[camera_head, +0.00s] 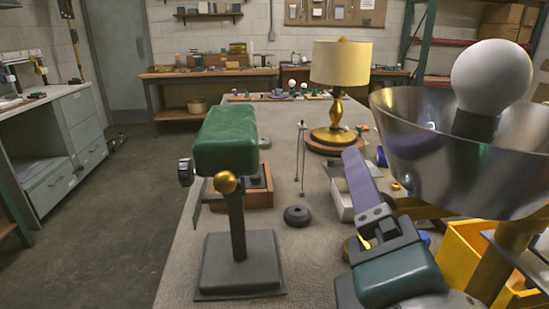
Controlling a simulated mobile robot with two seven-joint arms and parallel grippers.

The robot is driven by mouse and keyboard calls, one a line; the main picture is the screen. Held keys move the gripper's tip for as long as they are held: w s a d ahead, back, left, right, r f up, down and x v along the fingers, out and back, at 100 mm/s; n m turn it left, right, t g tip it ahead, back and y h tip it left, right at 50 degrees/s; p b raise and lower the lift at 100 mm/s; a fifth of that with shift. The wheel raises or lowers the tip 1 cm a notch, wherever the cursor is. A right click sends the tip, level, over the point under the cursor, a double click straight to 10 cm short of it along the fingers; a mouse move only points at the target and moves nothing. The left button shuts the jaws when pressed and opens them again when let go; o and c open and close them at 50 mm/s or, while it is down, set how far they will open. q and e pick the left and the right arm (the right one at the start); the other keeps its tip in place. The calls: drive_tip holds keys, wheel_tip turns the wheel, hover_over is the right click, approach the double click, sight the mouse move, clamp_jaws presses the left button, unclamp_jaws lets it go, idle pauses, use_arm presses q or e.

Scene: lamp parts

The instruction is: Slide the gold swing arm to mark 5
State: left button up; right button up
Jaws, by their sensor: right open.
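A large lamp with a clear metallic bowl shade (455,150) and a round white bulb (491,77) fills the right side. A gold bar, seemingly the gold swing arm (432,211), runs beneath the bowl toward a thick gold post (508,250); the bowl and my gripper hide part of it. I cannot make out mark 5 or any numbered scale. My right gripper (357,168), with a green body and a purple finger, points up and away, left of the bowl. It is open, and nothing shows held in it. My left gripper is out of view.
A green-padded stand (225,140) on a grey base stands on the grey bench (330,270). A cream-shaded gold lamp (341,63) stands farther back. A yellow bin (462,258) is at lower right.

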drive_tip(key=shift+w, duration=0.45)
clamp_jaws()
idle(0.3)
idle(0.8)
